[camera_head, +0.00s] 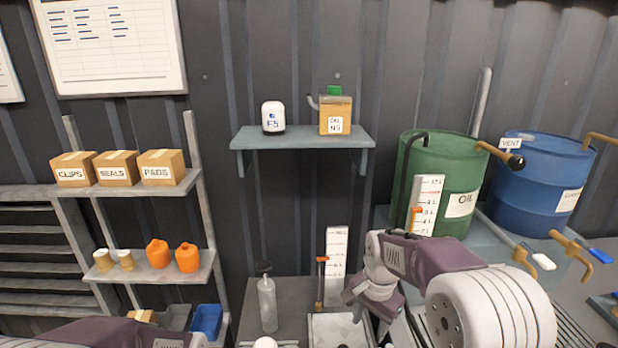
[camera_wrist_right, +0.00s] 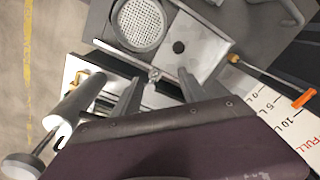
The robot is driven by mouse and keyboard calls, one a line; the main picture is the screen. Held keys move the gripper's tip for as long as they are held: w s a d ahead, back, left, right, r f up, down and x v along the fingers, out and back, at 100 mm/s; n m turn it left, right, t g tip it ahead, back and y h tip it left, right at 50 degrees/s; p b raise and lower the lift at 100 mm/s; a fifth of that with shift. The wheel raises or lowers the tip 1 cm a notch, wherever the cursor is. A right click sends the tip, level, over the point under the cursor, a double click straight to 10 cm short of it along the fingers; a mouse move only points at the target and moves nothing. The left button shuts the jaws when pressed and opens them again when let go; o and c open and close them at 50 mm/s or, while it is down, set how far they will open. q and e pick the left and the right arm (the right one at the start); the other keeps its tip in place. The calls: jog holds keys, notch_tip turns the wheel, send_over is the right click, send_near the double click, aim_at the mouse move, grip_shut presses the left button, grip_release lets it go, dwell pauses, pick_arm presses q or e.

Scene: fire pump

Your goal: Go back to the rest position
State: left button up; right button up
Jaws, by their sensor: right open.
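My right gripper (camera_wrist_right: 158,88) shows in the right wrist view with its two dark fingers apart. No held object shows between them. Only a purple link of my left arm shows at the bottom left, and the left gripper is out of view.
A grey pump cylinder (camera_head: 268,303) and a white scale board (camera_head: 336,264) stand near my right wrist. A green oil drum (camera_head: 444,165) and a blue drum (camera_head: 536,185) stand behind my right arm. A wall shelf (camera_head: 303,137) and a left rack (camera_head: 130,190) hold boxes and containers.

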jog(key=s+d+f+n, duration=0.1)
jog(key=s+f+n, duration=0.2)
jog(key=s, duration=0.5)
jog(key=s+d+f+n, duration=0.2)
jog(key=s+f+n, duration=0.1)
jog(key=s+n, duration=0.3)
jog(key=shift+s, duration=1.15)
jog(key=shift+s+d, duration=0.1)
jog(key=shift+d, duration=0.1)
